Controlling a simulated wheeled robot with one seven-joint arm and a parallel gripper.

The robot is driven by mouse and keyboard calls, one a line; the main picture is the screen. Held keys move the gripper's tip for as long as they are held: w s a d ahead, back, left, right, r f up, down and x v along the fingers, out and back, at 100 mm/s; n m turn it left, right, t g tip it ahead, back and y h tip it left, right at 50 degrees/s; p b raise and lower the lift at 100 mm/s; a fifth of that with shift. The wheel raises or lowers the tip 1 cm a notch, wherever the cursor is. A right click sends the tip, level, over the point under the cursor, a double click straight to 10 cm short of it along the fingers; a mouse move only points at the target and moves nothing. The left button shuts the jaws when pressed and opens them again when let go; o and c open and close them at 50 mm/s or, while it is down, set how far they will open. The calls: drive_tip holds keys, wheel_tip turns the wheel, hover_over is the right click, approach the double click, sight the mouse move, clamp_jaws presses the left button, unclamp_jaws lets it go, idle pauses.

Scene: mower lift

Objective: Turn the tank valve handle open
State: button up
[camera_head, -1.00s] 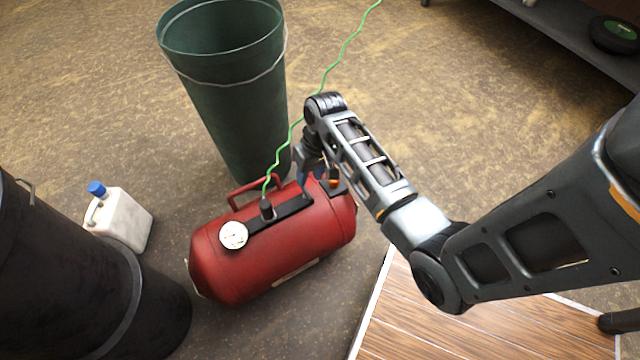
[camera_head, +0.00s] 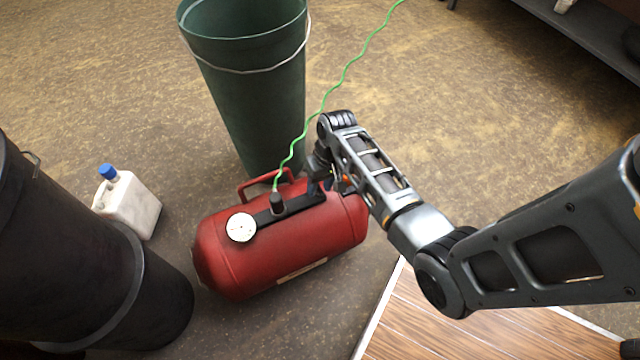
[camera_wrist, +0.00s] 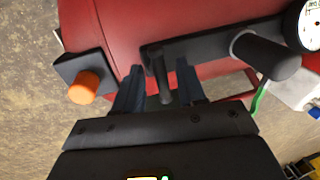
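The red tank (camera_head: 300,237) lies on its side on the floor, with a black bar, a white gauge (camera_head: 240,227) and a hose fitting (camera_head: 277,202) on top. In the wrist view, a thin black valve handle (camera_wrist: 161,75) stands at the end of the black bar. My gripper (camera_wrist: 158,78) is open, its two fingers on either side of the handle with visible gaps. An orange knob (camera_wrist: 84,87) on a black block is left of the fingers. In the head view my gripper (camera_head: 318,188) is over the tank's right part, and my wrist hides the handle.
A green bin (camera_head: 250,95) stands behind the tank, and a green hose (camera_head: 350,65) rises from the fitting. A dark barrel (camera_head: 75,255) and a white jug (camera_head: 130,205) are at left. A wooden board (camera_head: 450,320) lies at front right. Open floor is at right rear.

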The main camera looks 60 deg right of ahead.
drive_tip(key=shift+c, duration=0.3)
clamp_jaws()
drive_tip(key=shift+r, duration=0.1)
drive_tip(key=n+p, duration=0.3)
drive_tip(key=shift+w+d+r+n+g, duration=0.1)
drive_tip(key=shift+n+g, duration=0.2)
drive_tip(key=shift+n, duration=0.1)
drive_tip(key=n+g+p, duration=0.1)
drive_tip(key=n+p, duration=0.1)
drive_tip(key=n, duration=0.2)
drive_tip(key=shift+w+n, duration=0.1)
drive_tip(key=shift+n, duration=0.2)
drive_tip(key=n+p, duration=0.1)
drive_tip(key=n, duration=0.4)
drive_tip(key=shift+w+d+g, duration=0.1)
drive_tip(key=shift+g, duration=0.3)
drive_tip(key=shift+n+g+h+p, duration=0.3)
drive_tip(key=shift+n+p, duration=0.4)
drive_tip(key=shift+n, duration=1.6)
drive_tip(key=shift+f, duration=0.2)
